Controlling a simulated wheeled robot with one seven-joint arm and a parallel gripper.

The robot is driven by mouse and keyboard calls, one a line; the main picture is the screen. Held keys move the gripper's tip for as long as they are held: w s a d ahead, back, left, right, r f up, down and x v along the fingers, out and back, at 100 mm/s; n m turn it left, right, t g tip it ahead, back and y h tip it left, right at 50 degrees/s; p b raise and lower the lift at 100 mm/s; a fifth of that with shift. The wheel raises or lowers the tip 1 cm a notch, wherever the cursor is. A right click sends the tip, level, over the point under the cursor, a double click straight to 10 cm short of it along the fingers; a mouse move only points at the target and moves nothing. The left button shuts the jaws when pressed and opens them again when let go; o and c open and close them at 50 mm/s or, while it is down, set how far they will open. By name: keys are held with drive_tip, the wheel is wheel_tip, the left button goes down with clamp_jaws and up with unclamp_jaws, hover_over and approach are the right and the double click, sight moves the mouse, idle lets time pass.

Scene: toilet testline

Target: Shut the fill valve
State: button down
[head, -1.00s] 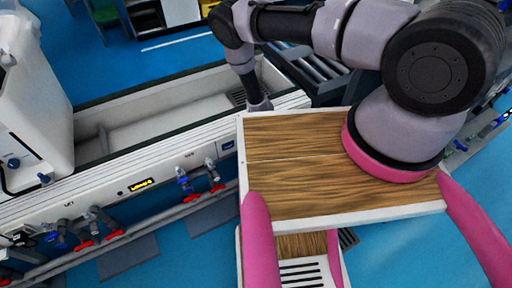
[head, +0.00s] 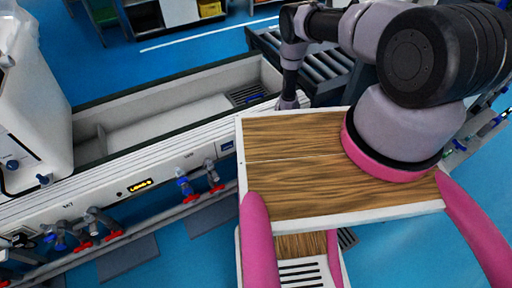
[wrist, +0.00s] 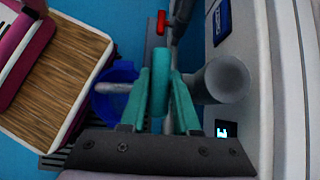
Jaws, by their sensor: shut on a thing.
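In the wrist view my gripper (wrist: 162,118) has teal fingers closed on a narrow upright teal piece (wrist: 160,78), which looks like a valve handle. The fingers cover much of it, so its exact turn is hard to tell. A grey pipe end (wrist: 222,80) lies just right of the fingers, beside the white panel (wrist: 257,95). In the head view my arm's end reaches down at the near edge of the white trough. My gripper and the thing it holds are hidden there behind my own wooden top.
A blue round part (wrist: 113,92) sits left of the fingers and a red handle (wrist: 160,22) beyond them. In the head view, blue-handled (head: 184,186) and red-handled valves (head: 214,178) line the panel. A white trough (head: 160,125) runs behind; a roller conveyor (head: 318,72) stands beyond.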

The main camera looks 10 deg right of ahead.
drive_tip(key=shift+a, duration=0.15)
idle(0.3)
drive_tip(key=c, duration=0.6)
unclamp_jaws()
drive_tip(key=shift+c, duration=0.2)
drive_tip(key=v, duration=1.1)
drive_tip(key=shift+f, duration=0.15)
